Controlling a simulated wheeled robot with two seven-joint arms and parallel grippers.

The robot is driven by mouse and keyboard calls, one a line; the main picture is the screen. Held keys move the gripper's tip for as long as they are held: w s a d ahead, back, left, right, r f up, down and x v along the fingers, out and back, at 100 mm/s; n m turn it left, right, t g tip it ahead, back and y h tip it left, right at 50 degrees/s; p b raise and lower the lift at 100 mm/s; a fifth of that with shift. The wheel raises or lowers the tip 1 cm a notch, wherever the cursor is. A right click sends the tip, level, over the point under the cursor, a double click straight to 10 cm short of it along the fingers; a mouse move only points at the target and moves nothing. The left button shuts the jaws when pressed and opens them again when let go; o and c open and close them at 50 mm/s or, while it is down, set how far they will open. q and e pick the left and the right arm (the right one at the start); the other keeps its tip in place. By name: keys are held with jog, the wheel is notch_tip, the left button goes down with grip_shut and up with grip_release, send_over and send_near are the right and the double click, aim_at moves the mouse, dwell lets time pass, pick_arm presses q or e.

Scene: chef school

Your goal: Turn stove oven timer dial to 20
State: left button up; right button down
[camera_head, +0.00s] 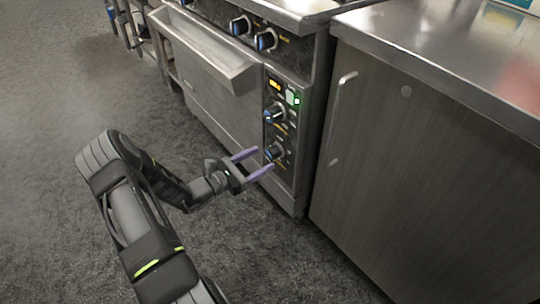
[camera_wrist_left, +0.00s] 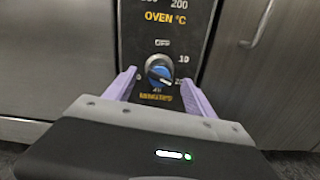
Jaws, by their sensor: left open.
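The oven timer dial (camera_head: 273,152) is the lower knob on the stove's black control panel. In the left wrist view the dial (camera_wrist_left: 160,70) has a blue face with a light pointer bar, and numbers such as 10 are printed around it. My left gripper (camera_head: 260,162) is open, its two purple fingers pointing at the panel. In the left wrist view the fingers stand on either side of the dial, a little below it. I cannot tell whether they touch it. My right gripper is not in view.
More blue knobs (camera_head: 266,40) line the stove front. The oven door handle (camera_head: 205,55) juts out at left. A steel cabinet (camera_head: 420,170) stands close at right. The floor is clear.

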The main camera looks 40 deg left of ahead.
aim_at(267, 156)
pick_arm(q)
jog(key=b+x, duration=0.1)
jog(key=x, duration=0.3)
jog(key=shift+w, duration=0.3)
jog(key=shift+c, duration=0.2)
jog(key=c, duration=1.3)
jog(key=shift+d+r+m+p, duration=0.1)
jog(key=shift+r+m+p, duration=0.05)
jog(key=shift+m+p, duration=0.2)
jog(key=shift+m, duration=0.55)
jog(key=o, duration=1.3)
jog(key=shift+o, duration=0.2)
